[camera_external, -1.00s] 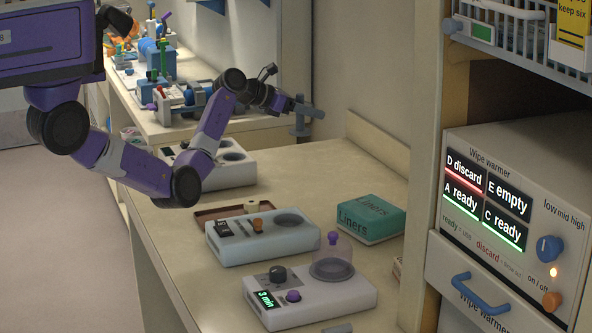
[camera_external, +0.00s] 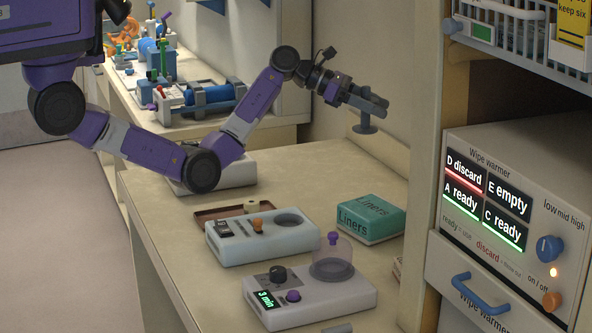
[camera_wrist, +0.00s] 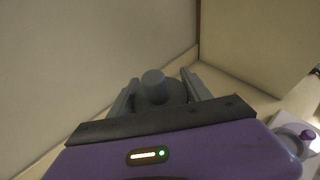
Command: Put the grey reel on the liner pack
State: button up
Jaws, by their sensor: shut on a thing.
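My gripper (camera_external: 367,103) is shut on the grey reel (camera_external: 365,124), a spool with a round flange hanging below the fingers. In the wrist view the reel (camera_wrist: 154,86) sits between the two grey fingers. The top of the pack is bare.
A pale blue device (camera_external: 262,240) with an orange knob stands left of the pack. A white device (camera_external: 310,296) with a clear dome (camera_external: 331,258) stands in front of it. A shelf post (camera_external: 424,150) rises to the right. A brown tray (camera_external: 215,213) lies farther left.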

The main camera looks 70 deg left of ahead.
jog(key=shift+s+d+f+p, duration=0.15)
jog(key=shift+f+p, duration=0.25)
jog(key=shift+f, duration=4.65)
jog(key=shift+d+f+p, duration=0.15)
jog(key=shift+f+p, duration=0.2)
jog(key=shift+f, duration=4.65)
jog(key=shift+f, duration=0.15)
jog(key=o, duration=1.4)
jog(key=shift+o, duration=0.2)
jog(key=v, duration=1.2)
jog(key=shift+a, duration=0.15)
